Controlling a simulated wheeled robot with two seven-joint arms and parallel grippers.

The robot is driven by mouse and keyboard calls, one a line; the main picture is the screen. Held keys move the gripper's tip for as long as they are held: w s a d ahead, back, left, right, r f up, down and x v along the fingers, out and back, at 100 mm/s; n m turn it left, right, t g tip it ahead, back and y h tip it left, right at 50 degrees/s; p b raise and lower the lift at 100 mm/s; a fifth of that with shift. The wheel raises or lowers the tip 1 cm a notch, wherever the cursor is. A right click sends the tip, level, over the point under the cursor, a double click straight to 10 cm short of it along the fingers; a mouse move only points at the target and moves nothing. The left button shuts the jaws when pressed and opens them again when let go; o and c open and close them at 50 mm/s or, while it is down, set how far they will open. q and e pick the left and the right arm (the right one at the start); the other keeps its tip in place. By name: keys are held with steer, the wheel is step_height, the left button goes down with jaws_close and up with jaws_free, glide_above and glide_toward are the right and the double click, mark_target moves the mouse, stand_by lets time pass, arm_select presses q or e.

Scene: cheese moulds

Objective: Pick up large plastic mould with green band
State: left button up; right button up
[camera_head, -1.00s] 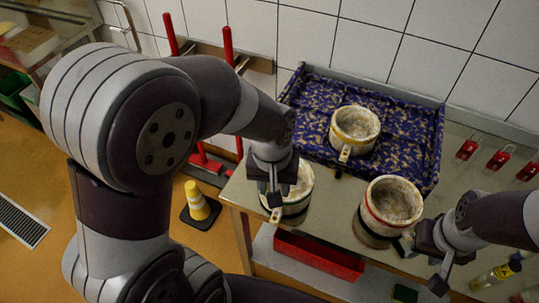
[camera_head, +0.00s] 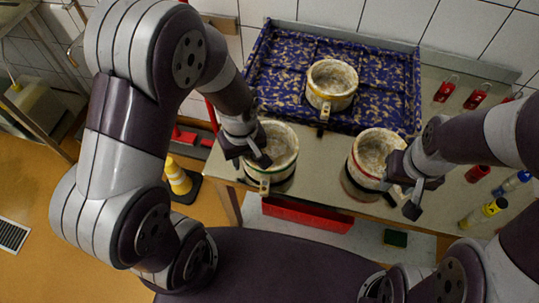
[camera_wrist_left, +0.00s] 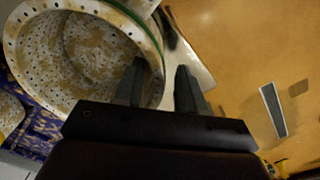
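The large whitish mould with a green band (camera_head: 284,146) stands upright at the table's left front corner, its perforated inside stained brown. The mould also fills the upper left of the left wrist view (camera_wrist_left: 62,62), with the green band along its rim. My left gripper (camera_head: 254,160) is open at the mould's left rim. In the wrist view, one finger of the left gripper (camera_wrist_left: 160,88) overlaps the mould's inside and the other is outside the wall; I cannot tell whether either touches. My right gripper (camera_head: 402,194) looks open and empty, in front of the red-banded mould.
The mould with a red band (camera_head: 371,152) stands to the right on the table. A yellow-banded mould (camera_head: 331,84) sits in the blue patterned tray (camera_head: 272,82) behind. Small red-capped items (camera_head: 478,97) and bottles (camera_head: 484,213) are at the right. A yellow cone (camera_head: 177,177) stands on the floor.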

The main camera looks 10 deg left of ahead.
arm_select(q)
steer(key=shift+f, duration=0.75)
steer(key=shift+w+a+f, duration=0.1)
steer(key=shift+w+f, duration=0.05)
steer(key=shift+f, duration=0.25)
steer(key=shift+r, duration=0.1)
jaws_close()
steer(key=r, duration=0.4)
steer(key=shift+d+r, duration=0.2)
steer(key=shift+d, duration=0.05)
steer(key=d+r, duration=0.6)
steer(key=d, duration=0.5)
steer(key=shift+w+d+r, duration=0.15)
steer(key=shift+w+r, duration=0.15)
steer(key=shift+w, duration=0.15)
